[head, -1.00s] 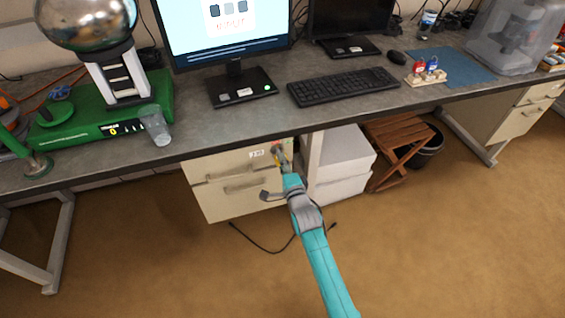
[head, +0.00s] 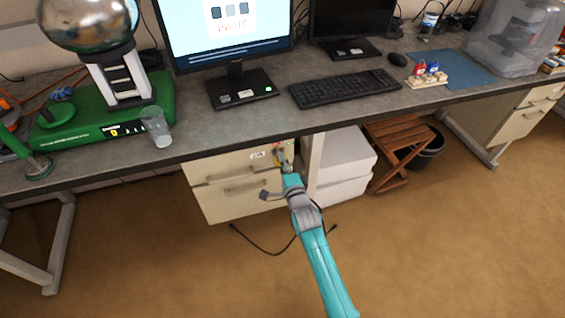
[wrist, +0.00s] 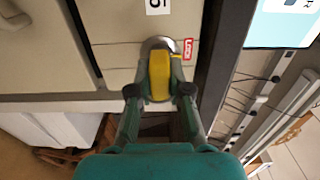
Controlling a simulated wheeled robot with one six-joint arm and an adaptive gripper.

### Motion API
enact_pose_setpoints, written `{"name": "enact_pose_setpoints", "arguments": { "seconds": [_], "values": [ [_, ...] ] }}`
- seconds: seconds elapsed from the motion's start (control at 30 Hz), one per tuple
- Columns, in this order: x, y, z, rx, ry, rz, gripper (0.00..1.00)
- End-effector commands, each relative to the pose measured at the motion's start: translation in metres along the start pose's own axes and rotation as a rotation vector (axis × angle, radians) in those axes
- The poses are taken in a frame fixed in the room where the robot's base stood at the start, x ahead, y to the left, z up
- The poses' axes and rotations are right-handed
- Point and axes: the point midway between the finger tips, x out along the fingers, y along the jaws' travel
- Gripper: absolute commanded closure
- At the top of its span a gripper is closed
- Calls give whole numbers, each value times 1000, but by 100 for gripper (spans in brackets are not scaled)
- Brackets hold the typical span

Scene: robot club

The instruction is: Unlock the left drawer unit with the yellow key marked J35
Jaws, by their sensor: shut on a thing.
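The left drawer unit (head: 222,170) is cream with two drawers and hangs under the bench. My gripper (wrist: 160,92) is at the upper right of its front, also seen in the head view (head: 281,160). It is shut on the yellow key (wrist: 160,76). In the wrist view the key overlaps the round grey lock (wrist: 157,43); I cannot tell how far in it sits. The marking J35 cannot be read. A red-bordered label (wrist: 188,48) is beside the lock, and a white number label (wrist: 157,6) is on the drawer front.
The bench edge (wrist: 221,70) runs close beside the lock. White boxes (head: 343,165) and a wooden folding stool (head: 388,140) stand right of the unit. A black cable (head: 262,243) lies on the floor. Another drawer unit (head: 520,120) is at the far right.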

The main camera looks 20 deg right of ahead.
Motion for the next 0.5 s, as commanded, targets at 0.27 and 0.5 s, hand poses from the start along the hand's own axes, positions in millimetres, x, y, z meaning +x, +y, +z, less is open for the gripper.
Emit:
{"name": "enact_pose_setpoints", "arguments": {
  "seconds": [0.27, 0.5],
  "values": [
    [0, 0, 0, 7, 0, 0, 100],
    [0, 0, 0, 207, 0, 0, 100]
  ]
}}
